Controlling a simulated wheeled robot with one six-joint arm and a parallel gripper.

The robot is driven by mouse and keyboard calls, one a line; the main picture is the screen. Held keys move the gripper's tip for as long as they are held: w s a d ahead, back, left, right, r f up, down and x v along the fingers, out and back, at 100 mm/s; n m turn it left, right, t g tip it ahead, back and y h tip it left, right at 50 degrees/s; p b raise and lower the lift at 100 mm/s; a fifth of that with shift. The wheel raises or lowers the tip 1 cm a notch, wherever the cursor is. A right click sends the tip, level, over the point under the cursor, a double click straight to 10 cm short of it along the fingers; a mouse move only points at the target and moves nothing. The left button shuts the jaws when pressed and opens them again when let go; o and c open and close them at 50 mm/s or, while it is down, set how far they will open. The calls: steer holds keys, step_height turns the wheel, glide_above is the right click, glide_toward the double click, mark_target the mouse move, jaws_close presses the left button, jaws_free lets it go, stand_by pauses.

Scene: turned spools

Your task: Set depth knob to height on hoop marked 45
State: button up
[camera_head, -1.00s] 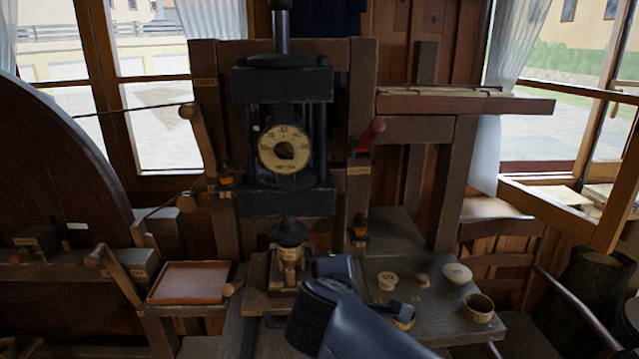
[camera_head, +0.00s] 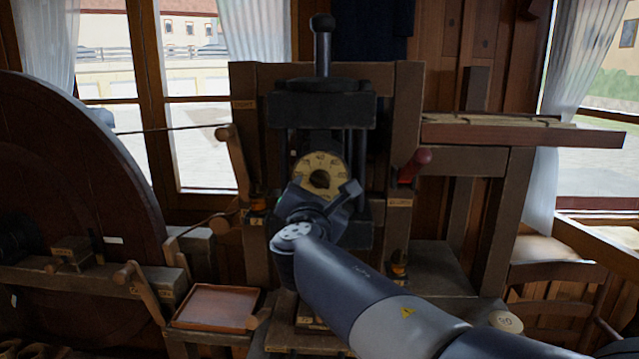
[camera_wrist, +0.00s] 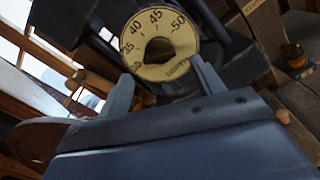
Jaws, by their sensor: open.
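The depth dial (camera_head: 318,166) is a cream disc with dark figures on the front of the black press head. Its dark knob (camera_head: 320,180) is at the centre. In the wrist view the dial (camera_wrist: 178,30) shows 35, 40, 45 and 50 along its upper rim, and the knob (camera_wrist: 158,50) sits below them. I cannot tell which figure the knob points to. My gripper (camera_head: 330,192) is open just in front of the dial. In the wrist view its fingers (camera_wrist: 160,70) stand apart, either side of the dial's lower part. No hoop marked 45 can be made out now.
A red-handled lever (camera_head: 415,165) is right of the press and a wooden lever (camera_head: 232,160) left. A shallow tray (camera_head: 216,307) lies low left, near a large wooden wheel (camera_head: 75,190).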

mark_target(318, 185)
steer(key=shift+w+p, duration=0.4)
steer(key=shift+w, duration=1.85)
steer(key=shift+c, duration=0.5)
steer(key=c, duration=0.9)
